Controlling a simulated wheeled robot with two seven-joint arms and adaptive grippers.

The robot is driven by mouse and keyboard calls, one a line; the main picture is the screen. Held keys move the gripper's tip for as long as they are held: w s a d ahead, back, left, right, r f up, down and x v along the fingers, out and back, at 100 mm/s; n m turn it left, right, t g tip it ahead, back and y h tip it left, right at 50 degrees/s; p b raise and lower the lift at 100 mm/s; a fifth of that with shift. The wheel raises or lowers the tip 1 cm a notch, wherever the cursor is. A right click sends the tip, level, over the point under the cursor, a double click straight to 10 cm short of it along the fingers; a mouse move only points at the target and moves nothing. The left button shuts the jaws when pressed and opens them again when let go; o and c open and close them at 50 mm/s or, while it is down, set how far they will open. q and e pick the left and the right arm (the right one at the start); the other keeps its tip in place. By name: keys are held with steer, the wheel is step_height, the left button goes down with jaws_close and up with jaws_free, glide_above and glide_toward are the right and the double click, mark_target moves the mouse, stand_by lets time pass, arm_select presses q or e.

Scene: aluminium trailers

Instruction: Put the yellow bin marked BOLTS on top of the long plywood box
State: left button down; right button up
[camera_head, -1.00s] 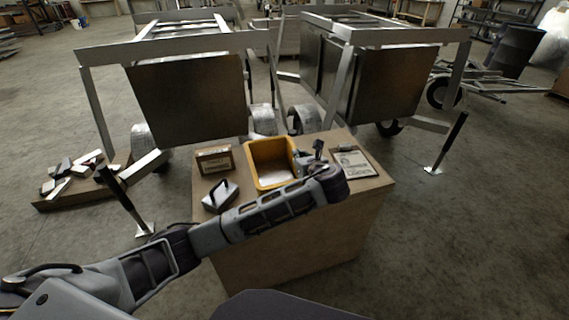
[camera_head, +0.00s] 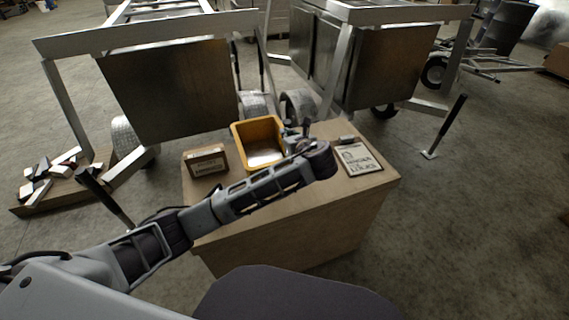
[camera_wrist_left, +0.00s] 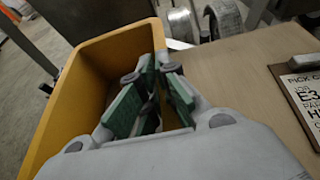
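The yellow bin (camera_head: 258,121) is at the back of a plywood-coloured stand (camera_head: 300,222); its front is partly behind my left arm, and no BOLTS marking shows. My left gripper (camera_head: 305,132) is at the bin's right wall. In the left wrist view, the green-padded fingers (camera_wrist_left: 160,95) lie on either side of the wall of the bin (camera_wrist_left: 85,75) and look closed on it. The bin looks empty and slightly raised, though its underside is hidden. I cannot identify a separate long plywood box. My right gripper is not in view.
A small labelled box (camera_head: 205,161) and a clipboard (camera_head: 358,160) lie on the stand on either side of the bin. Aluminium trailers (camera_head: 170,90) stand close behind. A low wooden base (camera_head: 40,200) with metal offcuts is at left.

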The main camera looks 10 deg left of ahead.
mark_target(283, 154)
arm_select(q)
steer(key=shift+r, duration=0.15)
steer(key=shift+f, duration=0.85)
step_height(283, 154, down, 3)
steer(key=shift+r+b, duration=0.15)
steer(key=shift+b, duration=0.2)
steer(key=shift+f, duration=0.85)
step_height(283, 154, down, 4)
steer(key=shift+r+b, duration=0.25)
steer(key=shift+b, duration=0.2)
steer(key=shift+f, duration=0.25)
steer(key=c, duration=2)
jaws_free()
steer(key=shift+f, duration=0.15)
steer(key=o, duration=0.4)
steer(key=shift+s, duration=0.1)
steer(key=shift+c, duration=0.2)
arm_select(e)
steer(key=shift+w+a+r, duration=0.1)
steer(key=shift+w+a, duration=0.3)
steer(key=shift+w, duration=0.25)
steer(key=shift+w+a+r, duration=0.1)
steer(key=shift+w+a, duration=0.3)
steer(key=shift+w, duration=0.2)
